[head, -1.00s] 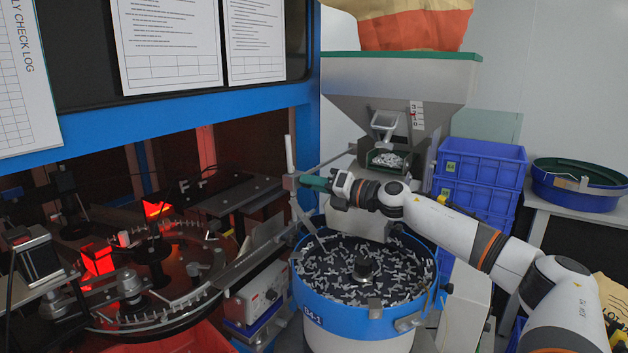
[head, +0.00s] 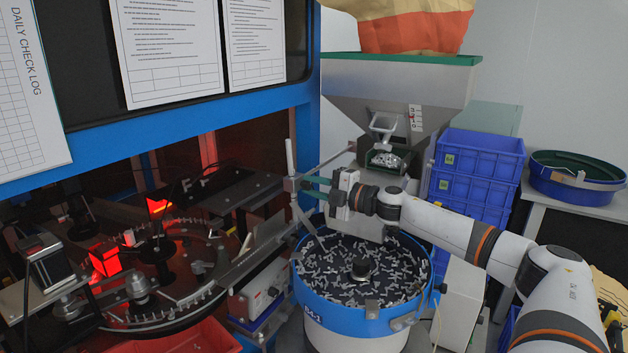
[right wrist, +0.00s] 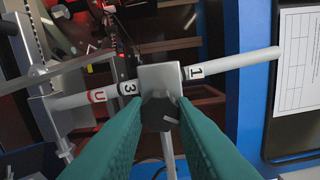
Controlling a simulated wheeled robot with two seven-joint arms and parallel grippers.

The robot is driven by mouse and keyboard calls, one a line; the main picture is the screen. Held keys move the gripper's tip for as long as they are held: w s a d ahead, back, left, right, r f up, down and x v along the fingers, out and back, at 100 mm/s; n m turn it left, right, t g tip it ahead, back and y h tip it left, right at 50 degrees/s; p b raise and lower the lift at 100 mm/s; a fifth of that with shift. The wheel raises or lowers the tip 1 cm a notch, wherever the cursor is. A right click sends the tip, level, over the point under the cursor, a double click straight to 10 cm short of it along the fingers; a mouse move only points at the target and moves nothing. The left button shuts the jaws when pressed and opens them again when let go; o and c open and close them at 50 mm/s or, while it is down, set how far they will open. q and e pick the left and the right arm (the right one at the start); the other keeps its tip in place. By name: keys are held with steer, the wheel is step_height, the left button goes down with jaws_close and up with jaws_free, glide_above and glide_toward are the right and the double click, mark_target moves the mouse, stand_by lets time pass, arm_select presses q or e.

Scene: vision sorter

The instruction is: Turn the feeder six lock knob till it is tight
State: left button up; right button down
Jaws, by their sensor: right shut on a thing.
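The lock knob (right wrist: 157,118) is a dark knob on a grey metal clamp block (right wrist: 160,78) in the right wrist view. The block sits around a pale post (right wrist: 240,63) with a black 1 on one side and a 3 and a red U on the other. In the head view the clamp (head: 291,184) is at the left rim of the feeder bowl. My right gripper (head: 306,185) reaches it from the right. Its teal fingers (right wrist: 160,106) are shut on the knob, one on each side, and partly hide it. My left gripper is not in view.
The blue-rimmed bowl (head: 310,285) with many small grey parts lies below my right gripper. A hopper (head: 400,95) stands behind it. A rail (head: 262,248) runs left to a round dial table. Blue crates (head: 478,160) are stacked behind my right forearm.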

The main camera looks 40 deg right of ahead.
steer(key=m+p, duration=0.1)
steer(key=m, duration=0.2)
steer(key=shift+r, duration=0.1)
steer(key=shift+m+p, duration=0.3)
steer(key=shift+m, duration=0.5)
steer(key=m, duration=0.3)
steer(key=shift+m, duration=0.3)
steer(key=shift+a+f+m, duration=0.1)
steer(key=shift+f+m, duration=0.05)
steer(key=shift+m, duration=0.75)
steer(key=shift+f+m, duration=0.15)
steer(key=shift+m, duration=0.75)
steer(key=c, duration=1.2)
jaws_free()
steer(key=shift+s, duration=0.1)
